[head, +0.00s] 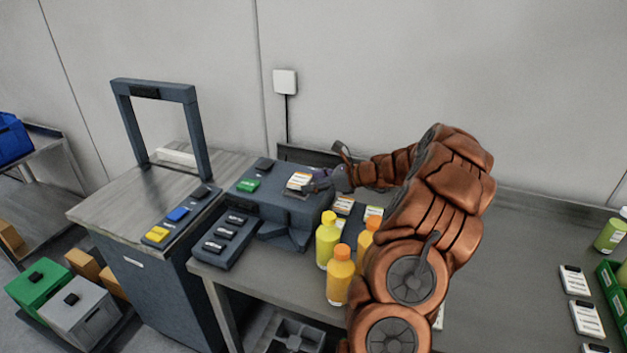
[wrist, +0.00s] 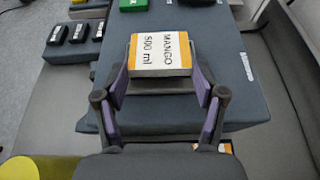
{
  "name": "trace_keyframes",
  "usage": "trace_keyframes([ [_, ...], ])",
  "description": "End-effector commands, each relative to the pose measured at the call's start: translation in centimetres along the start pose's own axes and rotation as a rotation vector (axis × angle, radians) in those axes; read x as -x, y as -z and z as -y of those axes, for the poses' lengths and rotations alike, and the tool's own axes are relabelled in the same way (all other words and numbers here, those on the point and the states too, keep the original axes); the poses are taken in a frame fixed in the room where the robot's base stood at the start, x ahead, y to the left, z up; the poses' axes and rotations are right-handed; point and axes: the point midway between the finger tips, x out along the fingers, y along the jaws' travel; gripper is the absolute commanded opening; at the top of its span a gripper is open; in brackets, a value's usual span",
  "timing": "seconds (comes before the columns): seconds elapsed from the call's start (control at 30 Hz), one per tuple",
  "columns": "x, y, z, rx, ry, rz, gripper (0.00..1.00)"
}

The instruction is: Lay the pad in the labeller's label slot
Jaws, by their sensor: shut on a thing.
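The pad (wrist: 160,52) is a white block with orange edges and the print "MANGO 500 ml". My gripper (wrist: 160,76) is shut on it, one finger at each side. In the head view the pad (head: 299,181) is over the top of the labeller (head: 285,225), a dark blue-grey machine on the bench, with my gripper (head: 308,186) at its right side. I cannot tell whether the pad touches the labeller. The label slot is not clearly seen; the pad and fingers cover that area.
Yellow-green (head: 327,242) and orange-capped bottles (head: 340,278) stand in front, close to my arm. More label pads (head: 343,205) lie behind them. A dark-button panel (head: 222,240) is at the left.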

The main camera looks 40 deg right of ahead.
Motion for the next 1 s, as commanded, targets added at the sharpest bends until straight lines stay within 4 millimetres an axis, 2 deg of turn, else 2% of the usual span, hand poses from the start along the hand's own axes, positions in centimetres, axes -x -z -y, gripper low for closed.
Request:
trace_keyframes([
  [1.0,-0.34,0.77,-0.04,0.002,-0.001,-0.001,0.35],
])
